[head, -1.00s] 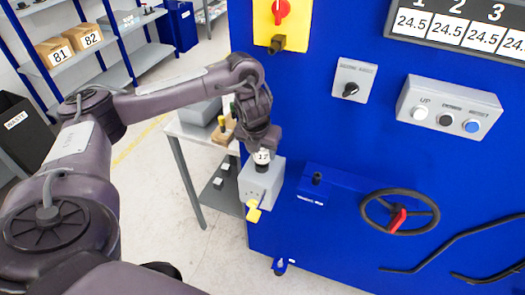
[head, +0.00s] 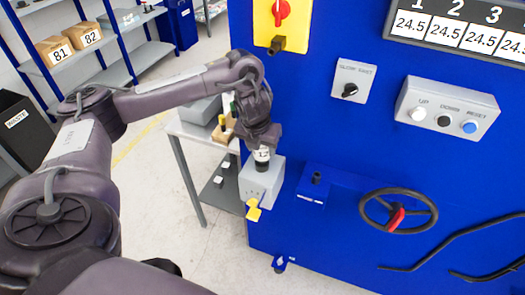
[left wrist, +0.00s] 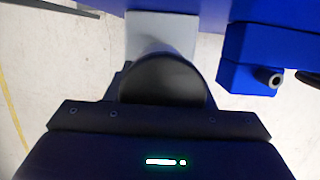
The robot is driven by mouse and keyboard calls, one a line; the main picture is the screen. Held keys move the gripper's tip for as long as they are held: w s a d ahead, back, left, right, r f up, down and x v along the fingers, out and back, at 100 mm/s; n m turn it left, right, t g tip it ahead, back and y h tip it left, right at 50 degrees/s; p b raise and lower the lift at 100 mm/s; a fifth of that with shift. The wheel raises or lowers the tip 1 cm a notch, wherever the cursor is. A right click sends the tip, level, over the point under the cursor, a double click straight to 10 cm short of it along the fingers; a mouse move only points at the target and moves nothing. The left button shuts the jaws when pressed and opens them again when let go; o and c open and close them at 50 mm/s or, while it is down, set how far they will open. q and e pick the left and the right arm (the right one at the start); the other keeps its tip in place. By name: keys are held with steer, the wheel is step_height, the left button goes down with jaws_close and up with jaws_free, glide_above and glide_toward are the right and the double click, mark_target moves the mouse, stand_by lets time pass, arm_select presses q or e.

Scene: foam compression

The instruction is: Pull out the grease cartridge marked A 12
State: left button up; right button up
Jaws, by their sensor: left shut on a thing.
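The grease cartridge (head: 262,155) has a white label on which "12" can be read, and a dark lower part. It stands upright at the top of a grey box (head: 256,188) on the side of the blue machine. My left gripper (head: 262,147) points down and is shut on the cartridge's upper part. In the left wrist view a dark round body (left wrist: 163,82) sits at the jaws, with the grey box (left wrist: 150,22) beyond it. Whether the cartridge's lower end is still inside the box cannot be told. My right gripper is not in view.
The blue machine (head: 345,240) stands close on the right, with a handwheel (head: 372,209) and a small blue block (head: 314,185) beside the box. A yellow tag (head: 253,210) hangs at the box's front. A grey table (head: 185,131) stands behind the arm.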

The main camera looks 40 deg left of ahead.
arm_select(q)
steer(key=shift+r, duration=0.1)
steer(key=shift+r+p, duration=2.45)
steer(key=shift+p, duration=0.15)
steer(key=shift+f, duration=0.1)
